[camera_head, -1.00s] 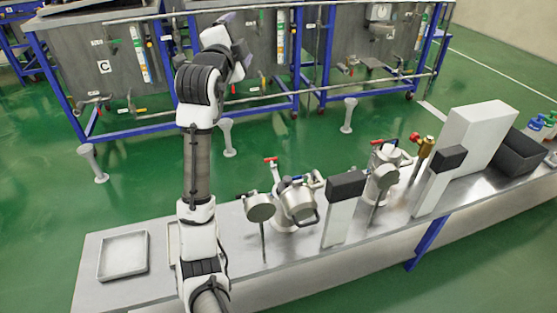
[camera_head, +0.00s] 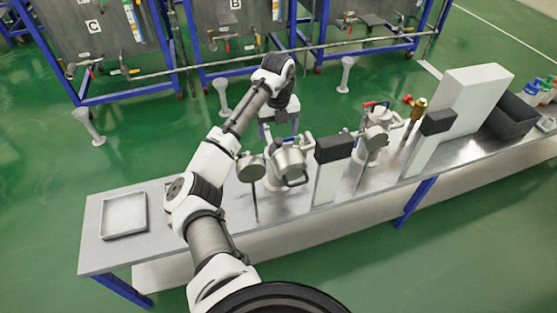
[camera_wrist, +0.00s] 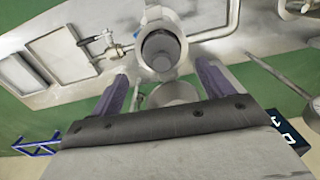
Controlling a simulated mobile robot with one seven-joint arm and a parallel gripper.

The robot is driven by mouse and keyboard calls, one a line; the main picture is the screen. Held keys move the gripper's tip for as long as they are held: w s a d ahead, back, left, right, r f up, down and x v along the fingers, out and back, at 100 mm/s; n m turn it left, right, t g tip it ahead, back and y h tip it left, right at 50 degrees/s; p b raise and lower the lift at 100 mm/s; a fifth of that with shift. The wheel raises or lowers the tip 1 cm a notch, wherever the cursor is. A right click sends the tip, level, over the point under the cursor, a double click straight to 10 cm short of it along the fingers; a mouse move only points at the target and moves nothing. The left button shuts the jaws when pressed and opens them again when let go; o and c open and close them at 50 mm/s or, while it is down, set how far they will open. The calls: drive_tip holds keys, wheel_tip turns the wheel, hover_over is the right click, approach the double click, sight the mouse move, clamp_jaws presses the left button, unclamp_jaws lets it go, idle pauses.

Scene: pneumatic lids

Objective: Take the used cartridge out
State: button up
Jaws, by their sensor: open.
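A dark grey, round-ended cartridge (camera_wrist: 160,48) sits inside the pale round mouth of a housing (camera_wrist: 141,48) in the wrist view. My gripper (camera_wrist: 162,72) is open, its two purple-grey fingers spread on either side and below the housing in the picture. I see nothing between the fingers being held, and I cannot tell how far they are from the cartridge. In the head view my gripper (camera_head: 280,128) hangs over the left vessel, hiding part of it. The vessel's metal lid with a handle (camera_head: 289,163) shows below it. The cartridge cannot be made out there.
A shallow tray (camera_head: 124,215) lies at the bench's left end. A round grey disc on a post (camera_head: 250,168) and a black-topped white panel (camera_head: 335,150) flank the left vessel. A second vessel (camera_head: 378,128), tall white box (camera_head: 475,98) and black bin (camera_head: 517,115) stand right.

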sight(279, 140)
drive_tip(key=shift+d+f+p, duration=0.1)
drive_tip(key=shift+f+p, duration=0.6)
drive_tip(key=shift+f, duration=2.6)
drive_tip(key=c, duration=1.7)
